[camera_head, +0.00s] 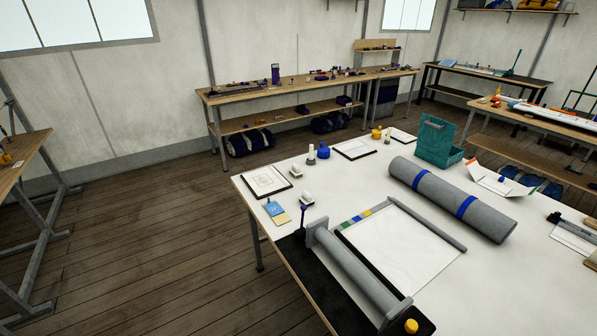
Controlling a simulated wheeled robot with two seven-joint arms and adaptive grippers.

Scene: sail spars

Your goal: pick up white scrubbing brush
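No object in the head view can be named for certain as the white scrubbing brush. A small, low white object (296,171) sits on the near table (365,178) beside a framed sheet and could be it, but it is too small to tell. Another white-topped piece (307,199) stands nearer, by the end of a grey roller. A white upright piece (311,153) stands further back beside a blue bottle. Neither of my grippers is in view.
A grey roller (355,272), a rolled grey cloth with blue bands (452,199) and a teal bin (436,141) occupy the table. A framed sheet (267,181) lies at its left corner. The wooden floor (165,245) left of the table is clear. A workbench (300,88) stands behind.

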